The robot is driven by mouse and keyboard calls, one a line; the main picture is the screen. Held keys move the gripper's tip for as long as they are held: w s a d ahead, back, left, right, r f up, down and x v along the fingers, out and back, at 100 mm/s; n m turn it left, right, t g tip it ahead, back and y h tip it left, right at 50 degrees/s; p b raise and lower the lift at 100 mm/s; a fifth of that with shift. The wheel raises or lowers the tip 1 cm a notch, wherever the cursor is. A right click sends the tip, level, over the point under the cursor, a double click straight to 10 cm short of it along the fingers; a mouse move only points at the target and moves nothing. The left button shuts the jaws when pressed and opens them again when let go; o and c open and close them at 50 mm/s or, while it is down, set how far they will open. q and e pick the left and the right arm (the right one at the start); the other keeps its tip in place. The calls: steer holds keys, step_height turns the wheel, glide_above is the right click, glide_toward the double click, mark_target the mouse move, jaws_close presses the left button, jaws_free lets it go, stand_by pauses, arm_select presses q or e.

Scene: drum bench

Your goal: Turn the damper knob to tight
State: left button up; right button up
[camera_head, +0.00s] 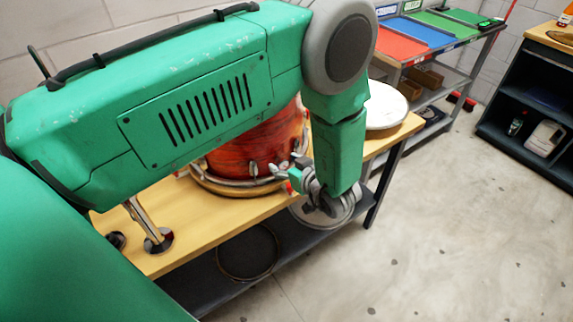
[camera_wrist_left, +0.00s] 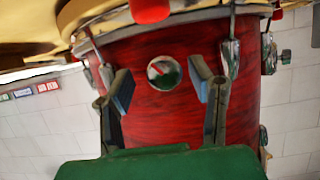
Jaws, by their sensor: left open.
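The red drum (camera_head: 240,150) stands on the wooden bench, partly hidden behind my left arm. It fills the middle of the left wrist view (camera_wrist_left: 180,115). The damper knob (camera_wrist_left: 164,72) is a small round disc with a pale rim, a dark green lower part and a red mark slanting across it. It sits on the drum's side. My left gripper (camera_wrist_left: 161,80) is open, with one finger on each side of the knob in that view; contact is not visible. In the head view my left gripper (camera_head: 300,187) is beside the drum's lower right side. The knob is hidden there.
Metal lugs (camera_wrist_left: 230,58) and a hoop (camera_wrist_left: 100,38) project from the drum near the fingers. A white round drum head (camera_head: 386,104) lies at the bench's right end. A ring (camera_head: 249,278) rests on the lower shelf. Floor (camera_head: 440,220) to the right is clear.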

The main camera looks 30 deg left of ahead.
arm_select(q)
steer(key=shift+a, duration=0.2)
steer(key=shift+a+f, duration=0.1)
steer(key=shift+a, duration=0.3)
jaws_close()
arm_select(e)
steer(key=shift+a+r, duration=0.15)
steer(key=shift+a, duration=0.45)
arm_select(q)
steer(key=shift+d, duration=0.2)
arm_select(e)
steer(key=shift+d, duration=0.15)
